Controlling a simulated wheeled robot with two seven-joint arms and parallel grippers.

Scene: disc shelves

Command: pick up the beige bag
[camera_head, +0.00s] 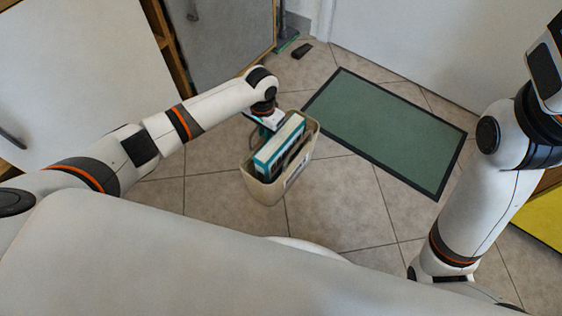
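The beige bag (262,188) is in the middle of the head view, open at the top. Books or folders with teal and white covers (278,146) stand inside it. My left gripper (262,124) is at the bag's upper left side, by its handle. The fingers are small and partly hidden by my wrist, so their opening and any hold on the handle are unclear. I cannot tell whether the bag rests on the floor or hangs. My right arm comes down the right side of the view; its gripper is out of view.
A green mat with a dark border (390,125) lies on the tiled floor right of the bag. A small black object (302,50) lies near the wall. Cabinets (220,40) stand at the upper left, and a yellow panel (540,210) is at the right edge. Tiles (335,200) beside the bag are clear.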

